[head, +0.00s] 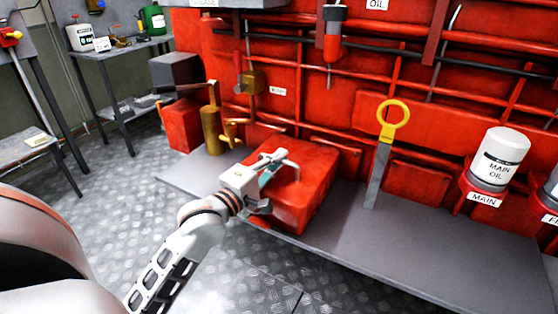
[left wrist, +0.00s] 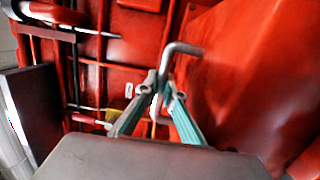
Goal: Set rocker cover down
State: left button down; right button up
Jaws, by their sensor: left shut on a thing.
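The rocker cover (head: 303,190) appears to be the red box-shaped piece low in front of the red engine, over the grey ledge. A grey bent handle (head: 290,163) shows at its top. My left gripper (head: 268,174) is shut on this handle, at the near left side of the cover. In the left wrist view, the green-sided fingers of the gripper (left wrist: 160,95) close on the grey handle (left wrist: 182,48), with a large red surface, likely the cover (left wrist: 245,70), to the right. Whether the cover's underside touches the ledge is hidden. My right gripper is not in view.
The grey ledge (head: 400,245) has bare room at the right. A yellow-ringed dipstick-like tool (head: 385,150) stands upright behind it. A white main oil container (head: 498,160) sits at the right. A brass cylinder (head: 211,128) stands at the left. A side table (head: 120,50) holds bottles.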

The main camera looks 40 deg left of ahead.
pick_arm(q)
jog(key=shift+r, duration=0.15)
jog(key=c, duration=2.4)
grip_release()
jog(key=shift+f, duration=0.25)
jog(key=shift+o, duration=1.2)
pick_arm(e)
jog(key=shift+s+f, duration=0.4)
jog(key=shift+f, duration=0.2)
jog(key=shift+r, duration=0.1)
